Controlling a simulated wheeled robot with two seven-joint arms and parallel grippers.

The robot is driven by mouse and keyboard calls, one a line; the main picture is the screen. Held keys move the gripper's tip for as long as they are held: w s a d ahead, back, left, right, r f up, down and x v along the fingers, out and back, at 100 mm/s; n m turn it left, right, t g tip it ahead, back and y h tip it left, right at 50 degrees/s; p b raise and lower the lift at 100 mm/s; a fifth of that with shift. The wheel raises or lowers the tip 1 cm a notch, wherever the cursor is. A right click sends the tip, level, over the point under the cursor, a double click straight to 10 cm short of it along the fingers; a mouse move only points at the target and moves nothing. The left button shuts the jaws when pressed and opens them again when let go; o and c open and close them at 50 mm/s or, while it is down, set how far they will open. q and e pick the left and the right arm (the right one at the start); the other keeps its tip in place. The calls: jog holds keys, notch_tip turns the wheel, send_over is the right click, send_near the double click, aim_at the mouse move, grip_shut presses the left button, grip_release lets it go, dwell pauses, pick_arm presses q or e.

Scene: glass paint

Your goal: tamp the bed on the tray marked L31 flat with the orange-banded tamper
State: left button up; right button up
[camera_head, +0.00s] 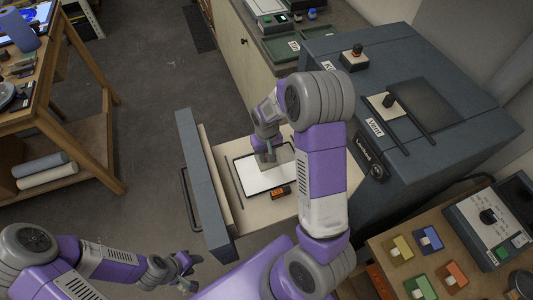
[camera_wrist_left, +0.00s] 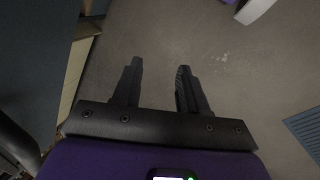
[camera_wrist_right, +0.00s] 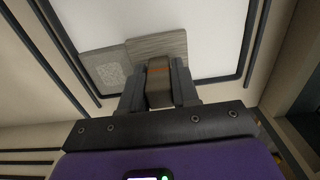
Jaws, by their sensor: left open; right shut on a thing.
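The tray (camera_head: 243,190) lies in the pulled-out drawer, with a dark rim and a smooth-looking white bed; its small orange tag (camera_head: 280,191) is too small to read. My right gripper (camera_head: 265,158) is shut on the tamper, over the bed's far part. In the right wrist view the tamper's brownish-orange banded handle (camera_wrist_right: 158,84) is between the fingers, with a grey block (camera_wrist_right: 157,47) beyond it. A speckled grey patch (camera_wrist_right: 104,70) shows beside the block. I cannot tell whether the tamper touches the bed. My left gripper (camera_head: 188,274) is open and empty above the floor.
The drawer front (camera_head: 203,190) with its handle stands left of the tray. The dark kiln-like cabinet (camera_head: 440,95) rises to the right. A bench (camera_head: 400,250) with coloured blocks is at lower right, a wooden table (camera_head: 60,105) at left. The floor between is clear.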

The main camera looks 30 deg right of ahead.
jog(key=shift+r, duration=0.6)
jog(key=shift+f, duration=0.1)
send_over(282, 158)
jog(key=shift+w+d, duration=0.1)
jog(key=shift+f, duration=0.1)
dwell(0.4)
jog(key=shift+f+b, duration=0.7)
jog(key=shift+b, duration=0.1)
jog(key=shift+f, duration=0.3)
dwell(0.5)
jog(key=shift+r+p, duration=0.65)
jog(key=shift+r, duration=0.5)
